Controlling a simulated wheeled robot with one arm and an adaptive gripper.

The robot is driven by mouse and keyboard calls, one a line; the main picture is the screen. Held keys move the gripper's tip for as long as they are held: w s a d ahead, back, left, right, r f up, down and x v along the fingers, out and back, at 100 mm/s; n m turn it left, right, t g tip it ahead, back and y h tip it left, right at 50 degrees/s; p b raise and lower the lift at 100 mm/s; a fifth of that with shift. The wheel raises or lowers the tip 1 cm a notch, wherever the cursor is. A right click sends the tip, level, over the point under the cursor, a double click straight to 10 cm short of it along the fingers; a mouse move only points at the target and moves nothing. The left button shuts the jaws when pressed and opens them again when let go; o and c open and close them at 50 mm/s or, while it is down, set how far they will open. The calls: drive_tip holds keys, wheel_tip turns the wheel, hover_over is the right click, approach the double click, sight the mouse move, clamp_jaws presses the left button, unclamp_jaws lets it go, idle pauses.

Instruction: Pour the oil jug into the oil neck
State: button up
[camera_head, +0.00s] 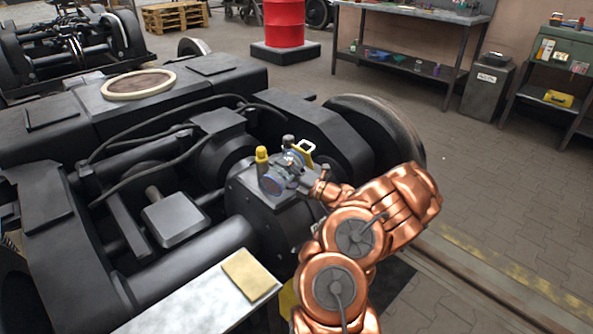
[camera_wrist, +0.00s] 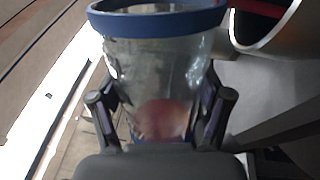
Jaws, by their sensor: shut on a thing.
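The oil jug is a clear vessel with blue bands (camera_head: 285,177), above the dark gearbox housing (camera_head: 272,217) in the head view. It looks tilted there, but its exact angle is hard to tell. In the wrist view the jug (camera_wrist: 158,62) fills the middle, with a blue rim and a reddish patch low in its body. My gripper (camera_head: 312,187) is shut on the jug, with a finger on each side in the wrist view (camera_wrist: 160,108). A yellow-capped post (camera_head: 262,157) stands just beside the jug. I cannot pick out the oil neck for certain; the jug may hide it.
The bogie frame (camera_head: 195,90) with hoses and a wheel (camera_head: 385,125) surrounds the housing. A pale bench (camera_head: 190,305) with a tan cloth (camera_head: 249,275) is in front. A red drum (camera_head: 284,22) and a workbench (camera_head: 415,70) stand behind. The floor at right is clear.

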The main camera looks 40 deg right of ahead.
drive_tip(key=shift+d+r+m+p, duration=0.15)
drive_tip(key=shift+r+m+p, duration=0.55)
drive_tip(key=shift+p, duration=1.1)
drive_tip(key=shift+d+r+m+p, duration=0.1)
drive_tip(key=shift+r+m+p, duration=0.2)
drive_tip(key=shift+r+p, duration=0.5)
wheel_tip(320, 180, down, 3)
drive_tip(key=shift+r+b, duration=0.15)
drive_tip(key=shift+b, duration=1.05)
drive_tip(key=n+b, duration=0.1)
drive_tip(key=b, duration=0.1)
drive_tip(key=f+n+b, duration=0.1)
drive_tip(key=b, duration=0.2)
drive_tip(key=shift+a+f+n, duration=0.1)
drive_tip(key=shift+a+n, duration=0.2)
drive_tip(key=shift+a+r, duration=0.1)
drive_tip(key=shift+r, duration=0.4)
drive_tip(key=shift+f+b, duration=0.1)
drive_tip(key=shift+b, duration=0.25)
drive_tip(key=shift+s+a+f+n+b, duration=0.2)
drive_tip(key=shift+n+b, duration=0.3)
drive_tip(key=shift+b, duration=0.55)
drive_tip(key=shift+a+r+n+b, duration=0.2)
drive_tip(key=shift+a+n+b, duration=0.1)
drive_tip(key=shift+b, duration=0.8)
